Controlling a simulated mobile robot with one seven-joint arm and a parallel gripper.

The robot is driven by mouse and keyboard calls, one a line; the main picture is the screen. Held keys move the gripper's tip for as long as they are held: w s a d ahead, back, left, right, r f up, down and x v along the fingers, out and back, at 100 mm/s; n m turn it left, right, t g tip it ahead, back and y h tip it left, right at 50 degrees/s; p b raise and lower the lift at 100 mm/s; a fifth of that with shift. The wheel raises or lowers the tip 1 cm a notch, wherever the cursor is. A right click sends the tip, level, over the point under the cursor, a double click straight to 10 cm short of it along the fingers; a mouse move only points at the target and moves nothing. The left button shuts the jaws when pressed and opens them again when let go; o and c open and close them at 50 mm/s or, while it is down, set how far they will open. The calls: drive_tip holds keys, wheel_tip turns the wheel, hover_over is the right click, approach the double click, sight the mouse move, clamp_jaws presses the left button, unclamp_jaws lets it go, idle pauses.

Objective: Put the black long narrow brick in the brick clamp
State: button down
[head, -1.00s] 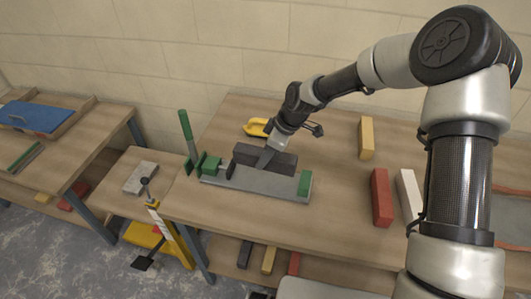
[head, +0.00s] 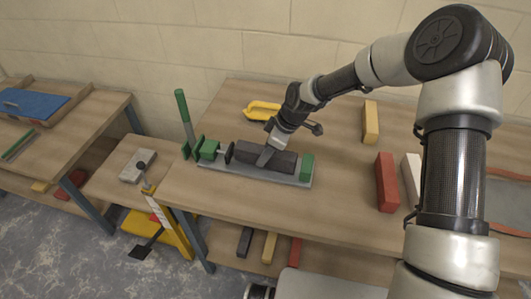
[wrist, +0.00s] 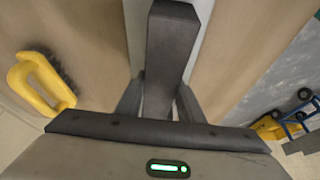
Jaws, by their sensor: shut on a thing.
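The black long narrow brick (head: 279,163) lies lengthwise over the grey bed of the brick clamp (head: 296,182), between its green end block at the right and its jaw plate at the left. It looks low on the bed; I cannot tell whether it touches. The clamp's green handle (head: 182,108) stands up at the left end. In the wrist view the dark brick (wrist: 172,40) extends between my fingers (wrist: 158,104), above the clamp's pale bed.
A yellow-handled brush (head: 262,110) lies behind the clamp. A yellow brick (head: 371,122), a red brick (head: 387,182) and a white brick (head: 411,175) stand to the right. Bricks, including a black one (head: 245,241), lie on the lower shelf. The bench front is clear.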

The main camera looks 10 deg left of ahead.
drive_tip(key=shift+f+b, duration=0.4)
drive_tip(key=c, duration=1.1)
unclamp_jaws()
drive_tip(key=shift+f, duration=0.1)
